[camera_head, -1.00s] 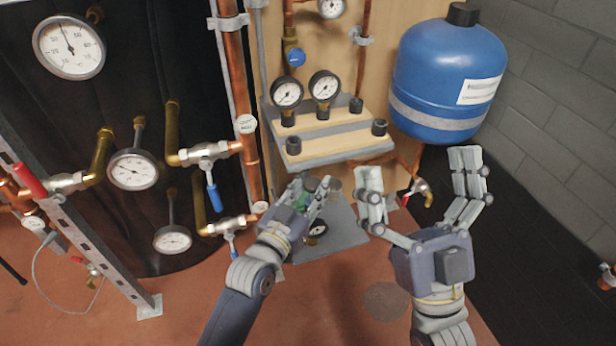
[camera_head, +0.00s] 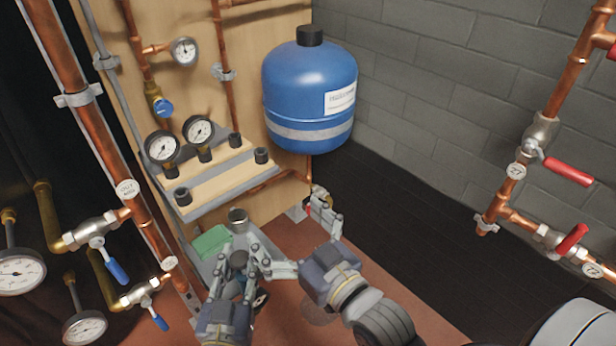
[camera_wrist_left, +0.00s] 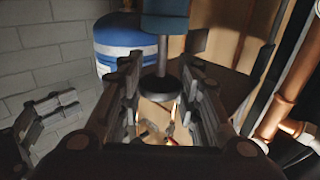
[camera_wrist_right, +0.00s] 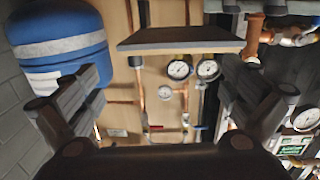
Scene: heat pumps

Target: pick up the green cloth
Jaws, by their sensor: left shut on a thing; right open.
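The green cloth (camera_head: 212,243) lies on the lower grey shelf (camera_head: 205,268), beneath the gauge shelf, in the head view. My left gripper (camera_head: 236,272) is just right of and in front of the cloth, apart from it. It is shut on a dark-stemmed thing with a flared disc (camera_wrist_left: 163,88) and a blue part at one end, seen in the left wrist view; I cannot tell what it is. My right gripper (camera_head: 288,228) is open and empty, right of the left one, its fingers spread. One of its fingers comes close to the left gripper.
The wooden gauge shelf (camera_head: 220,180) with two gauges overhangs the area behind the cloth. A blue tank (camera_head: 308,95) hangs at the back right. A copper pipe (camera_head: 95,130) and blue-handled valves (camera_head: 105,250) stand at the left. The dark floor at the right is clear.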

